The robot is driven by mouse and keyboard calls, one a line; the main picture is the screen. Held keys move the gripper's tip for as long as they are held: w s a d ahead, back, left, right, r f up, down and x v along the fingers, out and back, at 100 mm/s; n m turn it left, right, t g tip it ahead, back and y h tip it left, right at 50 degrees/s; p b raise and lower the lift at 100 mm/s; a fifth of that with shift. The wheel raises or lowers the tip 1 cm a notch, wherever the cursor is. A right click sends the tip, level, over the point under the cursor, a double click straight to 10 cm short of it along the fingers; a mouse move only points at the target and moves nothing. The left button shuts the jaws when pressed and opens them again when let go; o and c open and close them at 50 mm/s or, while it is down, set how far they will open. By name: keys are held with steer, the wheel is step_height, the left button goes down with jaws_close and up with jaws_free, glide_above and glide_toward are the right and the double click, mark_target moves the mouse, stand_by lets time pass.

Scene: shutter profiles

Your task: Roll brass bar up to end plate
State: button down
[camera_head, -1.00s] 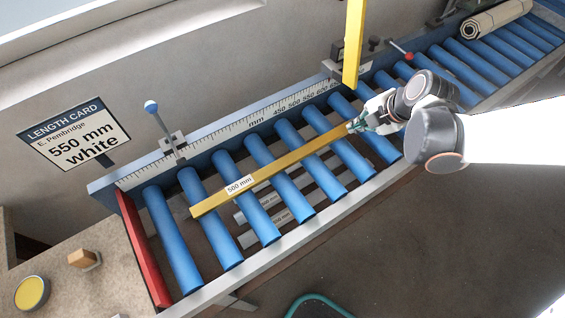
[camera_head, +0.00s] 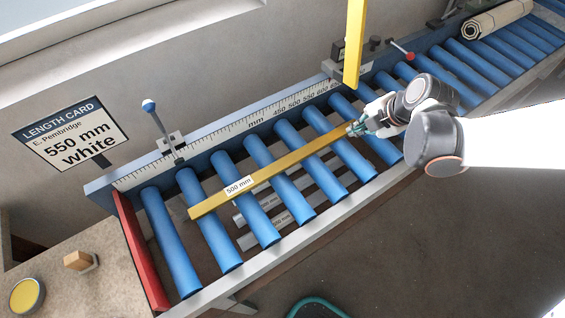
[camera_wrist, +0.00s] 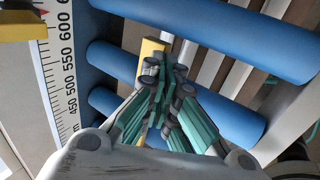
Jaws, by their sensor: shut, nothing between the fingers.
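The brass bar (camera_head: 270,172), a long yellow bar with a "500 mm" label, lies across several blue rollers. Its left end is apart from the red end plate (camera_head: 140,252), with one roller in the gap. My gripper (camera_head: 355,129) is shut and empty at the bar's right end. In the wrist view the shut green fingers (camera_wrist: 168,95) partly cover the bar (camera_wrist: 150,58). I cannot tell whether the fingertips touch it.
A millimetre scale (camera_head: 230,130) runs along the back rail. A yellow arm (camera_head: 354,45) hangs above the rollers. Grey bars (camera_head: 275,218) lie below them. A blue-knobbed lever (camera_head: 150,106) stands at the back. A card (camera_head: 70,133) reads "550 mm white".

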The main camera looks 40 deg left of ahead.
steer(key=shift+r, duration=0.55)
steer(key=shift+w+d, duration=0.35)
steer(key=shift+w, duration=0.45)
steer(key=shift+w+d, duration=0.35)
steer(key=shift+w, duration=0.45)
steer(key=shift+w+d, duration=0.35)
steer(key=shift+w, duration=0.45)
steer(key=shift+f+b, duration=0.7)
steer(key=shift+b, duration=0.05)
steer(key=shift+r, duration=0.15)
steer(key=shift+r+p, duration=0.35)
steer(key=shift+r, duration=0.2)
